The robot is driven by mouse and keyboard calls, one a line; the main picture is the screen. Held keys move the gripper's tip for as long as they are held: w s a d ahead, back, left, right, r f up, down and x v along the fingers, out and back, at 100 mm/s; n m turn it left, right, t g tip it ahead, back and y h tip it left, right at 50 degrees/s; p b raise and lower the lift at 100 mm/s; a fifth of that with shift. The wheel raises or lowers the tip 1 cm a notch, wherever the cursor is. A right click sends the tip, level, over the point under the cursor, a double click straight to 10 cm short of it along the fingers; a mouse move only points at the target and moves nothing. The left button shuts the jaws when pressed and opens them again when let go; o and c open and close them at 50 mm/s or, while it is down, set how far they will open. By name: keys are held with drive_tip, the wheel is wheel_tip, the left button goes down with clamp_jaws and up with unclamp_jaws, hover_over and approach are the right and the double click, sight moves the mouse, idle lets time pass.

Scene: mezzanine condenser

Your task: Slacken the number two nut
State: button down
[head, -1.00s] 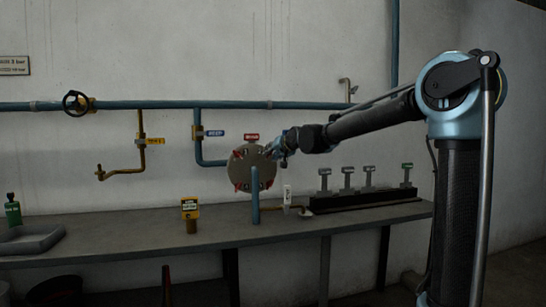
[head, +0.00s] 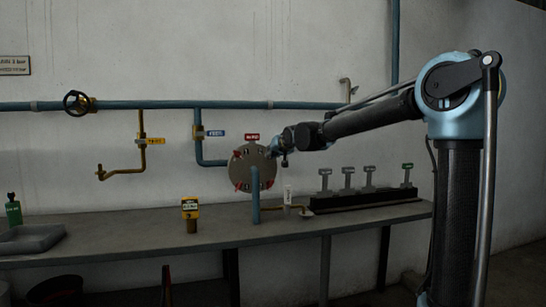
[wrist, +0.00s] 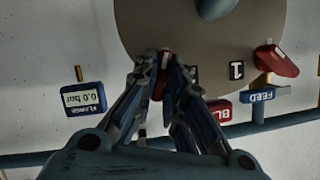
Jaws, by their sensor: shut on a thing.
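The round grey flange cover (head: 243,173) stands upright behind the bench, with red nuts around its face. The upper left nut (head: 238,154) and a lower right nut (head: 267,184) show in the head view. My gripper (wrist: 160,66) is at the cover's upper right edge, its fingers closed on a red nut (wrist: 162,86). The fingers hide most of that nut, and I see no number for it. In the wrist view, a black plate marked 1 (wrist: 235,71) lies nearer another red nut (wrist: 276,60) than the held one. The flange gauge (wrist: 87,99) reads 0.0 bar.
A blue upright pipe (head: 255,195) stands before the cover. A black rack (head: 365,199) with several grey-handled tools is on the bench at right. A yellow-labelled post (head: 190,210) stands left.

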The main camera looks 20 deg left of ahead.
drive_tip(key=n+t+h, duration=0.1)
drive_tip(key=n+h, duration=0.1)
drive_tip(key=n, duration=0.2)
drive_tip(key=n+t+h, duration=0.2)
drive_tip(key=n, duration=0.2)
drive_tip(key=shift+s+a+f+h, duration=0.1)
drive_tip(key=shift+a+f+h, duration=0.05)
drive_tip(key=shift+h, duration=0.15)
idle(0.3)
idle(0.3)
drive_tip(key=c, duration=1.7)
unclamp_jaws()
drive_tip(key=shift+o, duration=0.2)
drive_tip(key=shift+a, duration=0.1)
drive_tip(key=shift+s, duration=0.1)
drive_tip(key=v, duration=1.1)
drive_tip(key=shift+s, duration=0.4)
